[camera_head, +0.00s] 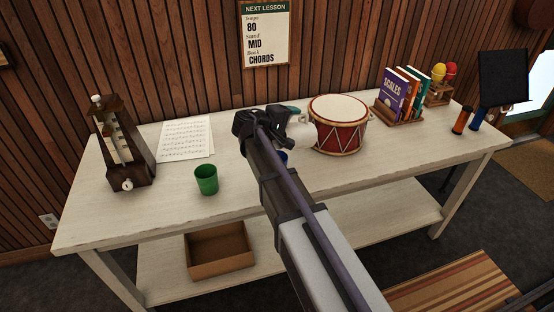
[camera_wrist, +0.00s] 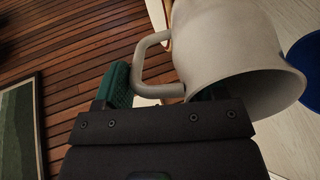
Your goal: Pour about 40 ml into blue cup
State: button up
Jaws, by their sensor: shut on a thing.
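My gripper (camera_head: 288,113) is above the middle of the table, shut on the handle of a white pitcher (camera_head: 299,133). The wrist view shows the pitcher (camera_wrist: 225,50) large, its handle (camera_wrist: 147,60) by the green finger pads. The pitcher looks tilted; its contents and any stream are hidden. The blue cup (camera_head: 284,156) is mostly hidden behind my arm, just below the pitcher. It also shows at the right edge of the wrist view (camera_wrist: 311,62), near the pitcher's rim. A green cup (camera_head: 206,180) stands upright to the left.
A red drum (camera_head: 339,125) stands close to the right of the pitcher. Sheet music (camera_head: 185,139) and a metronome (camera_head: 122,145) are at left; books (camera_head: 395,92) and maracas (camera_head: 440,75) are at right. The table front (camera_head: 360,180) is clear.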

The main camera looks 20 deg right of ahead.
jog(key=shift+a+r+h+b, duration=0.1)
jog(key=shift+a+h+b, duration=0.15)
jog(key=shift+h+b, duration=0.15)
jog(key=shift+w+d+r, duration=0.1)
jog(key=shift+w+d, duration=0.25)
jog(key=shift+d, duration=0.25)
dwell(0.5)
jog(key=shift+r+h+b, duration=0.1)
jog(key=shift+h+b, duration=0.2)
jog(key=shift+b, duration=0.05)
dwell(0.8)
